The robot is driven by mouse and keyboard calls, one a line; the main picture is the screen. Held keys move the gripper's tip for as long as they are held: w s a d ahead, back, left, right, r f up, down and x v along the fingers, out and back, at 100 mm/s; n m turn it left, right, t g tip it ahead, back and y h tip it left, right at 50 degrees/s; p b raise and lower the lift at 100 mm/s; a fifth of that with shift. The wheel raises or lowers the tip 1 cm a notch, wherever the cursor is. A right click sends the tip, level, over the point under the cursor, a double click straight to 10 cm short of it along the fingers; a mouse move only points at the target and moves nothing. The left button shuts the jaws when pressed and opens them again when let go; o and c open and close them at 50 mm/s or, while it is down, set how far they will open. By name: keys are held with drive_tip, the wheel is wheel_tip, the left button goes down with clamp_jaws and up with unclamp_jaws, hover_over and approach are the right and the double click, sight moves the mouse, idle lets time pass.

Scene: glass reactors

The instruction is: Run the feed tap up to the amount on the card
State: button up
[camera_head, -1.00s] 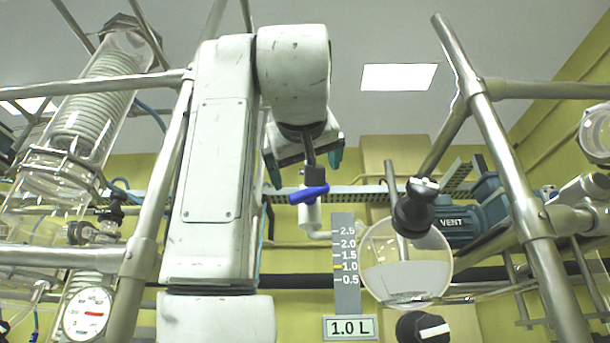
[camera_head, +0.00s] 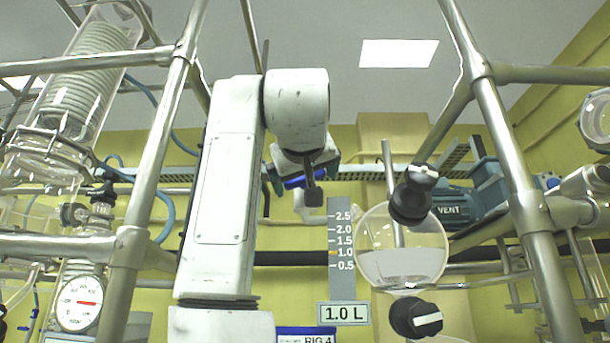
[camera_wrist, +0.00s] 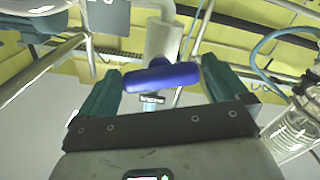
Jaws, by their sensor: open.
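The feed tap's blue handle (camera_wrist: 161,77) lies crosswise between the two green fingers of my gripper (camera_wrist: 162,68) in the wrist view. The fingers are apart, with a gap at each end of the handle. In the head view my gripper (camera_head: 306,168) partly hides the blue handle (camera_head: 300,181); the pale tap spout (camera_head: 311,213) shows below. The round glass vessel (camera_head: 402,225) holds pale liquid (camera_head: 402,266), its surface appearing near the 1.0 line. The grey scale (camera_head: 341,240) reads 0.5 to 2.5, with an orange mark at 1.0. The card (camera_head: 343,314) reads 1.0 L.
A black knob (camera_head: 411,203) sits in front of the vessel's top right, and another black knob (camera_head: 416,318) is below it. Steel frame posts stand left (camera_head: 150,190) and right (camera_head: 510,180). A dial gauge (camera_head: 80,303) is at lower left.

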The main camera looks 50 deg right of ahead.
sight(304, 183)
drive_tip(key=shift+p+x, duration=0.4)
drive_tip(key=shift+x, duration=1.2)
drive_tip(key=c, duration=0.7)
drive_tip(key=shift+m, duration=2.2)
drive_tip(key=o, duration=0.7)
drive_tip(key=shift+a, duration=0.1)
